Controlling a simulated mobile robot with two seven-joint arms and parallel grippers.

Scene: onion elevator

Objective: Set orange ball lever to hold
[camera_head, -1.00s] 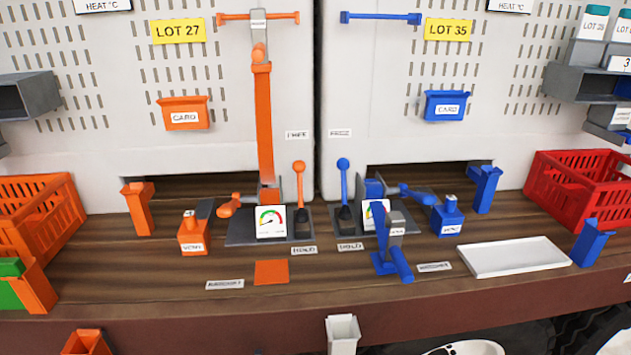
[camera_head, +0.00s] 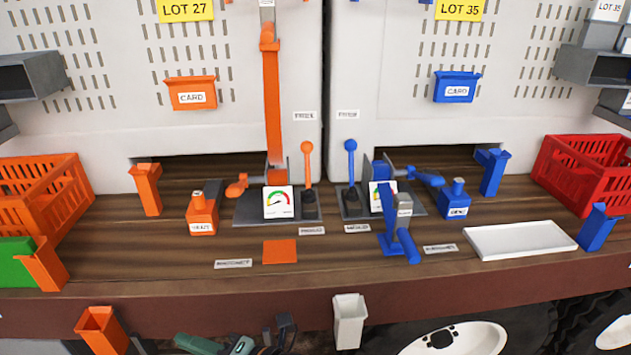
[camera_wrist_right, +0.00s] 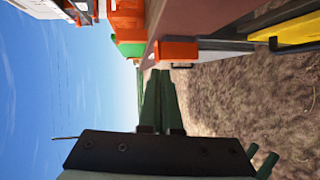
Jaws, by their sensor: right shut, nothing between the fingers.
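The orange ball lever (camera_head: 307,165) stands on a dark base at the right end of the orange station, in the head view. Its ball is up; I cannot tell its exact lean. A PRIME label (camera_head: 305,116) is on the wall behind it and a HOLD label (camera_head: 312,231) lies on the bench in front. My right gripper (camera_head: 184,341) is low at the bottom edge, in front of and below the bench, well apart from the lever. Its green fingers (camera_wrist_right: 160,95) are together and empty in the right wrist view. My left gripper is not in view.
A gauge (camera_head: 278,202) stands just left of the lever, with a tall orange column (camera_head: 273,100) behind. A similar blue ball lever (camera_head: 350,165) is close on the right. An orange holder (camera_head: 103,328) and a white holder (camera_head: 349,320) stick out from the bench front.

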